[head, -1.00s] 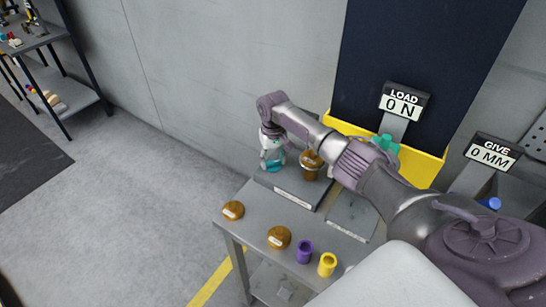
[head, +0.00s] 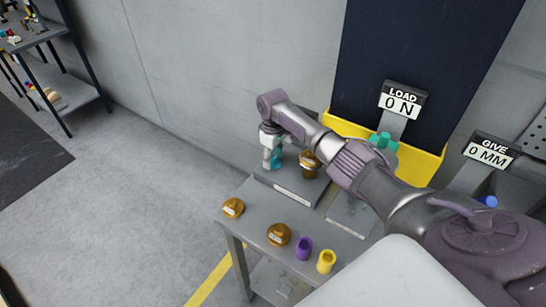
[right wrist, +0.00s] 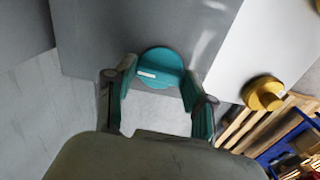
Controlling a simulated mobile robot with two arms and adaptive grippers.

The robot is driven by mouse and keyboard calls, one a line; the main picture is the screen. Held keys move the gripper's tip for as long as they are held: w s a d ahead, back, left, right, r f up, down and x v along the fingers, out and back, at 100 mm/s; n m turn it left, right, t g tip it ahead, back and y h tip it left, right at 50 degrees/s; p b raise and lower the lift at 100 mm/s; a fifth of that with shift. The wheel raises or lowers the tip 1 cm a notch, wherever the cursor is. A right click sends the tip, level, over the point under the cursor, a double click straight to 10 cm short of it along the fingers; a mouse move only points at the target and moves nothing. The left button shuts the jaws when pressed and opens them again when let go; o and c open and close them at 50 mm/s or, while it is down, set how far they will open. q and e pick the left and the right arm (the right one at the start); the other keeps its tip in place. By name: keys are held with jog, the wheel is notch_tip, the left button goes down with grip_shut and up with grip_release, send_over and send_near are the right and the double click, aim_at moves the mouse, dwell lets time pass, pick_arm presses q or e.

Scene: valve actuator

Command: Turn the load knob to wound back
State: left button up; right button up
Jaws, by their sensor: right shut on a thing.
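A round teal knob (right wrist: 160,68) with a white label strip sits on a grey panel in the right wrist view. My right gripper (right wrist: 157,88) is shut on this knob, one teal-padded finger at each side. In the head view, my right gripper (head: 273,160) points down at the left end of the grey block (head: 298,192) on the table, and its fingers mostly hide the knob. The LOAD display (head: 403,101) reads 0 N. My left gripper is not in view.
A brass knob (head: 310,164) stands close right of the gripper. Two brown round pieces (head: 233,207), a purple cup (head: 303,249) and a yellow cup (head: 326,262) stand along the table's front. A green cross-shaped handle (head: 383,141) is behind my arm. The GIVE display (head: 492,153) reads 0 MM.

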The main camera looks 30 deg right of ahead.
aim_at(273, 160)
jog(key=shift+w+r, duration=0.1)
jog(key=o, duration=1.2)
jog(key=shift+c, duration=0.2)
notch_tip(273, 160, up, 12)
